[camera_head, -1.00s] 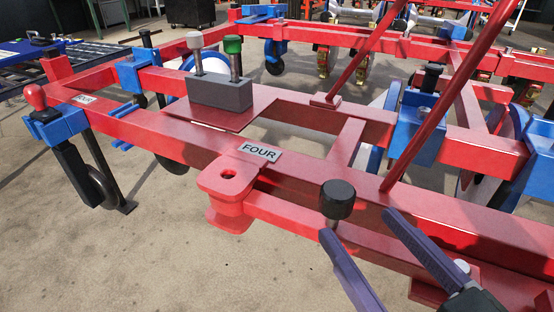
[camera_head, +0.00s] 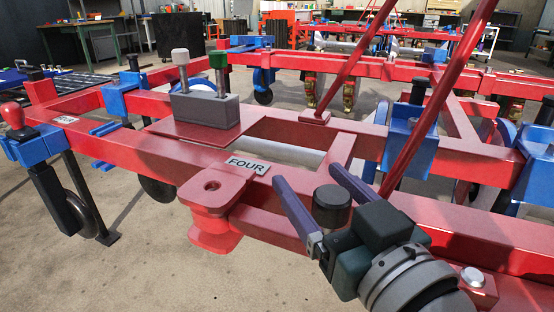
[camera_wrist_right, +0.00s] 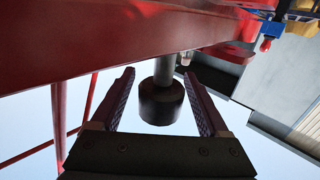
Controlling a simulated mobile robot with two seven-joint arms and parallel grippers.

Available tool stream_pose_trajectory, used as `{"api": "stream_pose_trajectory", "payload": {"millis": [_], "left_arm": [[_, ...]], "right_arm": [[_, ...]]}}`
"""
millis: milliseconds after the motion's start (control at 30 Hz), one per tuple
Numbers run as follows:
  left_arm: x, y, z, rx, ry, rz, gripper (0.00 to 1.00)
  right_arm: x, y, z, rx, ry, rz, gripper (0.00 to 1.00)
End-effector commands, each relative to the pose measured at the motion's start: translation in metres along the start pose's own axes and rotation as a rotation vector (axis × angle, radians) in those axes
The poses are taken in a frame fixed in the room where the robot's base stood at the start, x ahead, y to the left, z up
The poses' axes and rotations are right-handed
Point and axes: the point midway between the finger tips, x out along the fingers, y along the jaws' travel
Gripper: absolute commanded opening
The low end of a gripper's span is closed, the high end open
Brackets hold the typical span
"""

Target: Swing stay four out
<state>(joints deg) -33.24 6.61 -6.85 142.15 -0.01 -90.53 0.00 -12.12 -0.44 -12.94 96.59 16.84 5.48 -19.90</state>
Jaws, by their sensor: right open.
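A label reading FOUR (camera_head: 247,164) is on the red frame rail. Below it a red bar, apparently stay four (camera_head: 268,224), lies along the rail. Its left end is at the red forked bracket (camera_head: 212,192). A black knob (camera_head: 332,204) stands upright on a pin at the bar. My right gripper (camera_head: 307,175) is open, with one purple finger on each side of the knob. In the right wrist view the knob (camera_wrist_right: 161,101) sits between the two fingers, with gaps on both sides. The bar's right part is hidden behind my gripper. My left gripper is out of view.
A grey block (camera_head: 205,108) with a grey-topped and a green-topped pin sits on a red plate at left. A red-knobbed blue clamp (camera_head: 30,140) is at far left. Front floor is clear.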

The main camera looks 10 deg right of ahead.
Motion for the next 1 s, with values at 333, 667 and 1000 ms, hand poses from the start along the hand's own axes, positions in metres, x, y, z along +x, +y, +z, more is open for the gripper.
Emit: {"api": "stream_pose_trajectory", "payload": {"millis": [333,667,1000], "left_arm": [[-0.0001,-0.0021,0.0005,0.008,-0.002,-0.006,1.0],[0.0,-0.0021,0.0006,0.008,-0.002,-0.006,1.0],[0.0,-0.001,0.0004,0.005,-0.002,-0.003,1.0]], "right_arm": [[-0.0004,0.0,0.0,0.0,0.0,0.0,0.54],[-0.0006,0.0,0.0001,0.0,0.0,0.0,0.17],[-0.0006,0.0,0.0002,-0.001,0.0,0.0,0.0]]}}
